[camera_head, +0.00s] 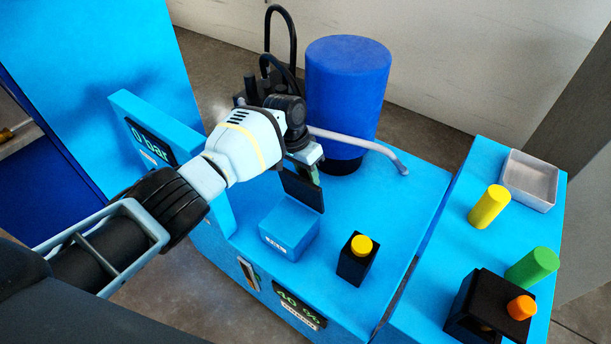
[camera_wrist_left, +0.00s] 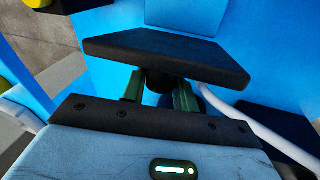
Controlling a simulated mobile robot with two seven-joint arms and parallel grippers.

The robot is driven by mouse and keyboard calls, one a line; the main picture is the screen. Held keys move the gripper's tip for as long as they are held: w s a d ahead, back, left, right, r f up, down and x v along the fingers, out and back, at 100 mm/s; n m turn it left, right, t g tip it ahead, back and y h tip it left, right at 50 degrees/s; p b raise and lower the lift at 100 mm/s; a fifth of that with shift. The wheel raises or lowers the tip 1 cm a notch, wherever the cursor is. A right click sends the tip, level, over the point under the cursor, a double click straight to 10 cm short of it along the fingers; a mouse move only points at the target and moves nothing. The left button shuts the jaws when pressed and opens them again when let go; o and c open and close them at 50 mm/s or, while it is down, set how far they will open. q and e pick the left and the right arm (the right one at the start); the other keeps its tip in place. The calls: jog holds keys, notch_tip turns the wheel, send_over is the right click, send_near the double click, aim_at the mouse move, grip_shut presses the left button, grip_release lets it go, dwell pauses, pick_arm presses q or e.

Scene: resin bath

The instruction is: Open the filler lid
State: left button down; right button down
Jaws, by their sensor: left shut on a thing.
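The filler lid is a flat black plate (camera_head: 302,190) standing steeply tilted at the back edge of a small blue box (camera_head: 290,229) with a white label. In the left wrist view the plate (camera_wrist_left: 165,58) spans the upper middle, with a dark knob (camera_wrist_left: 158,83) on its near side. My left gripper (camera_head: 312,172) is behind the plate in the head view. Its greenish fingers (camera_wrist_left: 159,92) are shut on the knob. Whether the box top has an opening cannot be told. My right gripper is not in view.
A dark blue cylinder (camera_head: 347,90) and a grey bent pipe (camera_head: 360,143) stand close behind my left gripper. A black block with a yellow button (camera_head: 361,245) is right of the box. A side table holds a metal tray (camera_head: 530,178) and coloured cylinders (camera_head: 489,206).

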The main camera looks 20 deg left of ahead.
pick_arm(q)
jog(key=shift+w+d, duration=0.1)
jog(key=shift+w, duration=0.25)
jog(key=c, duration=1.1)
grip_release()
jog(key=p+v, duration=0.1)
jog(key=v, duration=0.6)
jog(key=shift+r, duration=0.35)
